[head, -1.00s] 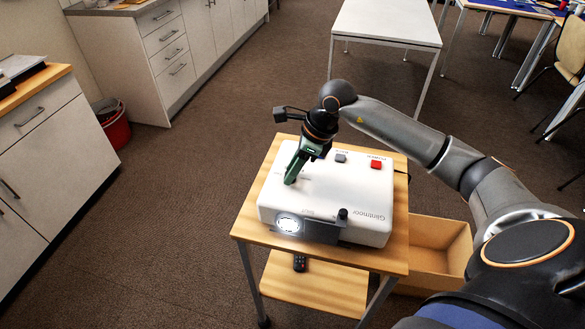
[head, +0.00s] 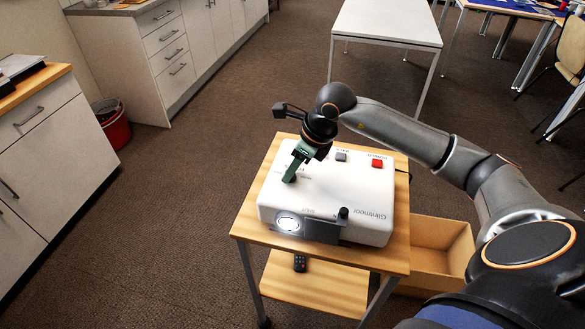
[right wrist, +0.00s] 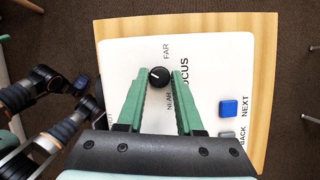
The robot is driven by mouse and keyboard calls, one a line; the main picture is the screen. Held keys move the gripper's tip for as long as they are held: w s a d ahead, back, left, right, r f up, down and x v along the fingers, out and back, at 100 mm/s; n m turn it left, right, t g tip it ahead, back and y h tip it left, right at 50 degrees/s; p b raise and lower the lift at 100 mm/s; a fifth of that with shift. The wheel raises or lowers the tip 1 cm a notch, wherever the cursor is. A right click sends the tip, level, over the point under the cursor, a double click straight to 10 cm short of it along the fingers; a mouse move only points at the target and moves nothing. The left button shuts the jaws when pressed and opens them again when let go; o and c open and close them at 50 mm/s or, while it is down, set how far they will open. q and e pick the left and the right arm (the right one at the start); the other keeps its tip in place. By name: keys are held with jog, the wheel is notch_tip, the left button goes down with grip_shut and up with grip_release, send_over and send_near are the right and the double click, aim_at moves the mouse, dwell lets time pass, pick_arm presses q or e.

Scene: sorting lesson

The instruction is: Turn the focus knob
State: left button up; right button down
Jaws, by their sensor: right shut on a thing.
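The white projector (head: 350,190) lies on a small wooden cart, its lens (head: 288,223) lit at the front. The black focus knob (right wrist: 158,76) sits on its top between the FAR and NEAR labels, with a pale mark on its face. My right gripper (head: 289,178) reaches down to the projector top. In the right wrist view its green fingertips (right wrist: 160,77) are shut on the knob, one on each side. In the head view the fingers hide the knob.
A red button (head: 377,163) and a grey button (head: 341,157) are on the projector top; a blue one (right wrist: 228,108) shows by NEXT. A black knob (head: 343,213) stands at the front edge. An open box (head: 440,240) is beside the cart (head: 250,215).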

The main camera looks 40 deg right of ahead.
jog(key=c, duration=0.6)
grip_release()
jog(key=shift+o, duration=0.2)
jog(key=shift+r, duration=0.1)
jog(key=v, duration=1.2)
jog(key=shift+r+b, duration=0.2)
jog(key=shift+b, duration=0.1)
jog(key=shift+s+f, duration=0.1)
jog(key=shift+s, duration=0.05)
